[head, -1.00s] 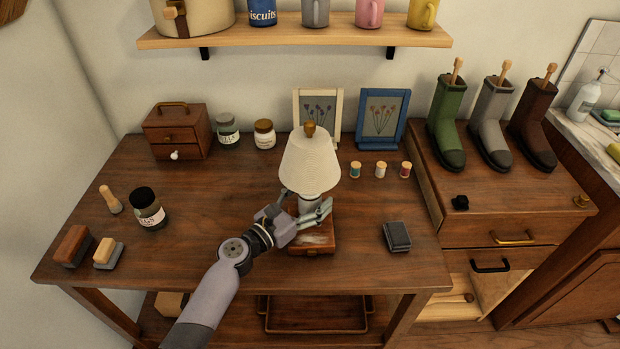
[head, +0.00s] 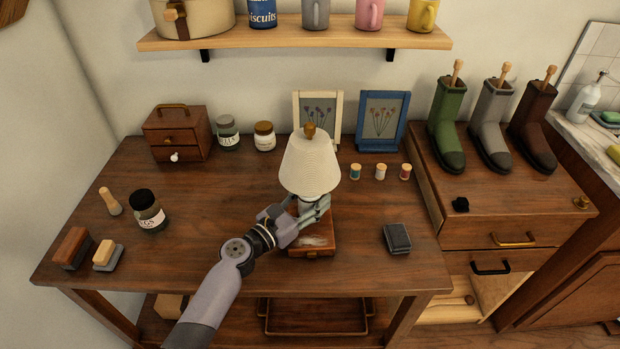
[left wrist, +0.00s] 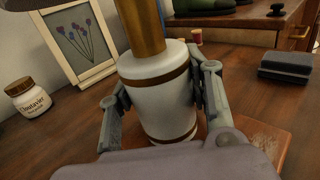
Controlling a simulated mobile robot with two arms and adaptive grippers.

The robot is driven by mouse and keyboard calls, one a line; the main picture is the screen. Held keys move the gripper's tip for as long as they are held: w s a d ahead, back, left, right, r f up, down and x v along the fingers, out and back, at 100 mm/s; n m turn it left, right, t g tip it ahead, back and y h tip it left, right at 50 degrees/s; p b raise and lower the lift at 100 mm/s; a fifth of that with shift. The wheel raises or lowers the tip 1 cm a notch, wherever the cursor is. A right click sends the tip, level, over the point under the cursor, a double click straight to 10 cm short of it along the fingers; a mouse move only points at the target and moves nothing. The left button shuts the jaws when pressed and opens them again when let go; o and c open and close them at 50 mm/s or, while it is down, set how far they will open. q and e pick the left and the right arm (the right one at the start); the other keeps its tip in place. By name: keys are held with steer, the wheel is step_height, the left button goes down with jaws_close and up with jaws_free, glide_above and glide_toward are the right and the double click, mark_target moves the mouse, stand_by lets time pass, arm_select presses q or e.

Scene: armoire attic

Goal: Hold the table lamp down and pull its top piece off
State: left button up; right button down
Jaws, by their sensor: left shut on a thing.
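The table lamp stands upright on the table, with a cream shade (head: 310,165) and a wooden knob (head: 309,130) on top of the shade. Its white body with brown bands (left wrist: 158,95) and a brass neck (left wrist: 140,25) show in the left wrist view. The lamp stands on a square wooden base (head: 318,244). My left gripper (head: 312,208) is shut around the lamp body below the shade, with one finger on each side. My right gripper is in neither view.
A dark block (head: 397,238) lies to the right of the lamp. Several thread spools (head: 380,172) and two picture frames (head: 382,118) stand behind it. Jars, brushes and a small drawer chest (head: 177,133) are on the left.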

arm_select(q)
steer(key=shift+c, duration=1.1)
steer(key=o, duration=1.2)
steer(key=shift+c, duration=0.2)
